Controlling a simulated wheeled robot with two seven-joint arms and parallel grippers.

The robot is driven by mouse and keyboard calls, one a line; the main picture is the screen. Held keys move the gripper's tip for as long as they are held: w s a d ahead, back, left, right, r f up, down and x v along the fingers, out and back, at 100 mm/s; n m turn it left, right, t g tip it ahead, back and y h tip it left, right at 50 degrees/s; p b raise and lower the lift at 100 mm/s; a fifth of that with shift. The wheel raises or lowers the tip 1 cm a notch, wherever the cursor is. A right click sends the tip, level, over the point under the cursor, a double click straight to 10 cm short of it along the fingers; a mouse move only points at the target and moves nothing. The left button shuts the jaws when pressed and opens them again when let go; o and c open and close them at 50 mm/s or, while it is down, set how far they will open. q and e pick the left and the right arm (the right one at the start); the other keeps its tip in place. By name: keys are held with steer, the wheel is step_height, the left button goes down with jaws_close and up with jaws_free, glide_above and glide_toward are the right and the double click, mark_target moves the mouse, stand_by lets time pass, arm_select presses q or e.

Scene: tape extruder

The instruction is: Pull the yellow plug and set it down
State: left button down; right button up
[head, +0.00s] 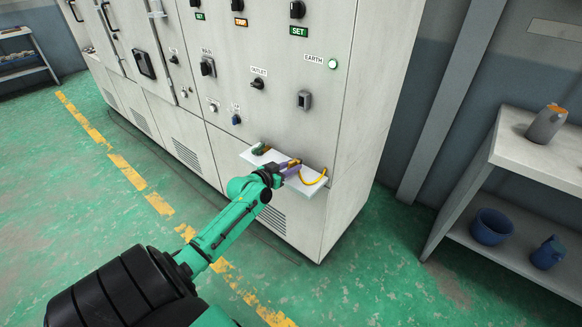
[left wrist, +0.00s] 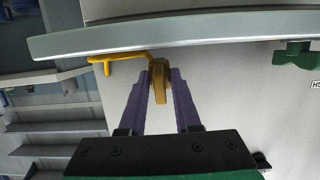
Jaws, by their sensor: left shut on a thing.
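The yellow plug (left wrist: 159,78) sits between the purple fingertips of my left gripper (left wrist: 160,88) in the left wrist view. The fingers are shut on it. A yellow cable (left wrist: 122,56) runs from it to the left, along the ledge edge. In the head view my left gripper (head: 291,166) is at the white ledge (head: 318,187) on the front of the grey cabinet, and it hides most of the plug. The yellow cable (head: 314,181) loops at the ledge's right end. I cannot tell whether the plug touches the ledge. My right gripper is not in view.
A green plug (head: 261,149) is at the ledge's left end, close to my gripper. The cabinet front (head: 280,110) carries knobs, switches and labels. A shelf unit (head: 545,160) with a grey jug (head: 546,123) and a blue bucket (head: 491,227) stands at the right. The green floor before the cabinet is clear.

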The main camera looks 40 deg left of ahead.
arm_select(q)
steer(key=shift+f, duration=0.3)
stand_by(0.4)
steer(key=c, duration=0.5)
jaws_free()
steer(key=shift+c, duration=0.2)
steer(key=v, duration=1.4)
steer(key=shift+s+p, duration=0.25)
steer(key=shift+p, duration=0.15)
steer(key=shift+r, duration=0.1)
